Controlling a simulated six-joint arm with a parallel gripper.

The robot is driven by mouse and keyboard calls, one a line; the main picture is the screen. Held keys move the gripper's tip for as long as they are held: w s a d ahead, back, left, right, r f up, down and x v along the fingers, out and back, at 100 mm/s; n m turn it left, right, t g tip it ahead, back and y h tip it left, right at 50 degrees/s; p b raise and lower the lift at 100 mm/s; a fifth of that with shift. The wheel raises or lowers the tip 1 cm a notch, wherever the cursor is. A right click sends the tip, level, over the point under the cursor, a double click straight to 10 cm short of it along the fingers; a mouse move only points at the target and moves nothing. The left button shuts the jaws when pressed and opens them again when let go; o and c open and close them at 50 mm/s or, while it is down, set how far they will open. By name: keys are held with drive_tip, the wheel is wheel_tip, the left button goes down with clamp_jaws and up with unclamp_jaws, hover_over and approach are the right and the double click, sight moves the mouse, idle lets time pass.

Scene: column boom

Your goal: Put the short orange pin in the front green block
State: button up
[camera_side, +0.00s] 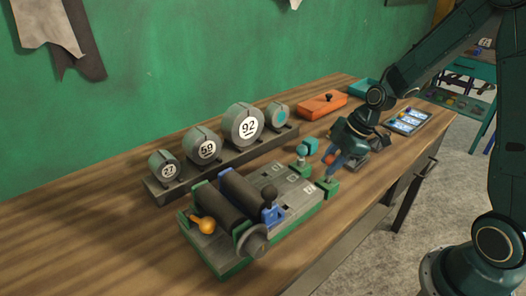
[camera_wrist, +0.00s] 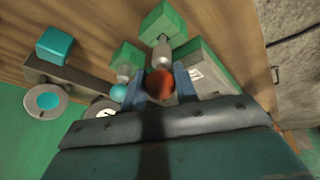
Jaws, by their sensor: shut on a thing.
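My gripper (camera_wrist: 161,87) is shut on the round orange head of the short orange pin (camera_wrist: 160,84), between its blue fingers. The pin's grey metal shank points at the front green block (camera_wrist: 162,20). In the side view my gripper (camera_side: 336,162) is just above the front green block (camera_side: 328,188), with the shank upright over it. I cannot tell whether the tip is inside the hole. A teal-headed pin (camera_side: 302,150) stands in the other green block (camera_side: 300,168), close beside my gripper; its teal head also shows in the wrist view (camera_wrist: 118,92).
A grey fixture with a green base (camera_side: 235,270) holds a dark roller, an orange knob (camera_side: 207,225) and a blue bracket (camera_side: 272,215). A teal cube (camera_side: 310,145) is near my gripper. Numbered discs (camera_side: 243,124) stand on a rail behind. An orange box (camera_side: 322,106) lies farther back.

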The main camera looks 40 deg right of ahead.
drive_tip(key=shift+f, duration=0.8)
idle(0.4)
drive_tip(key=o, duration=1)
drive_tip(key=shift+o, duration=0.2)
drive_tip(key=shift+r, duration=0.15)
drive_tip(key=v, duration=1.3)
drive_tip(key=shift+s+r, duration=0.15)
drive_tip(key=shift+r, duration=0.05)
